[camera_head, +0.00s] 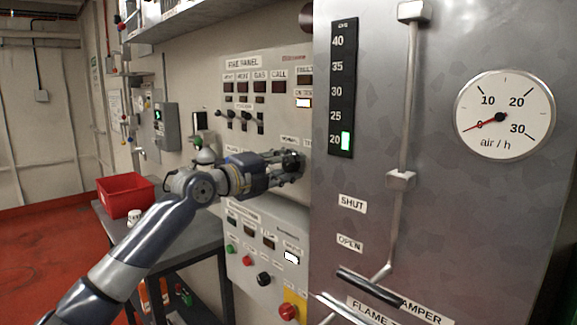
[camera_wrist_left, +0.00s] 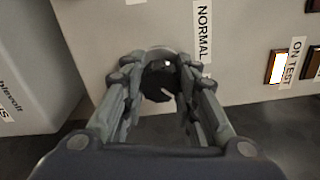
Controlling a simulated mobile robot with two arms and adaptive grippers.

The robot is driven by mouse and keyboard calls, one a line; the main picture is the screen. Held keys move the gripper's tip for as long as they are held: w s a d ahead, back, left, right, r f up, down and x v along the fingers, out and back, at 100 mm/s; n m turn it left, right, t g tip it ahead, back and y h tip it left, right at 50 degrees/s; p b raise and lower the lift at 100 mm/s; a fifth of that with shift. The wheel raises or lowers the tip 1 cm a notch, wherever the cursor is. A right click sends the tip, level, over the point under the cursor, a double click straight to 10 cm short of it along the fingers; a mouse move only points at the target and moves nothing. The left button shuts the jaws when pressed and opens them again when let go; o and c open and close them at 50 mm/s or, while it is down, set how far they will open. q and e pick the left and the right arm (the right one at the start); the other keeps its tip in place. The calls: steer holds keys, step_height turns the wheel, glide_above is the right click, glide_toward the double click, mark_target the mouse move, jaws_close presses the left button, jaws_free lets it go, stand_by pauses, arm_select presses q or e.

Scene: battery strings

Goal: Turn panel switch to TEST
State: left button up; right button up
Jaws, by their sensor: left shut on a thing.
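The fire panel (camera_head: 262,75) is a pale wall panel with small dark windows and labels. Its round black panel switch (camera_wrist_left: 158,82) sits between my left fingertips in the left wrist view, with a small white mark on it. My left gripper (camera_head: 291,163) reaches the panel's lower right part and is shut on this switch; its fingers also show around the knob in the wrist view (camera_wrist_left: 160,90). A NORMAL label (camera_wrist_left: 203,32) is beside the switch. I cannot tell clearly which way the pointer faces. A lamp by the ON TEST label (camera_wrist_left: 277,66) glows. My right gripper is out of view.
A large steel cabinet (camera_head: 440,200) with a gauge and a damper lever (camera_head: 370,290) stands close on the right. A lower control box (camera_head: 265,250) with buttons is under my left gripper. A red bin (camera_head: 125,195) rests on a grey table at the left.

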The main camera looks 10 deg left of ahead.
arm_select(q)
steer(key=shift+f, duration=0.1)
steer(key=o, duration=1.1)
steer(key=shift+s+a, duration=0.1)
steer(key=v, duration=1.1)
steer(key=shift+s+a, duration=0.25)
steer(key=shift+a, duration=0.05)
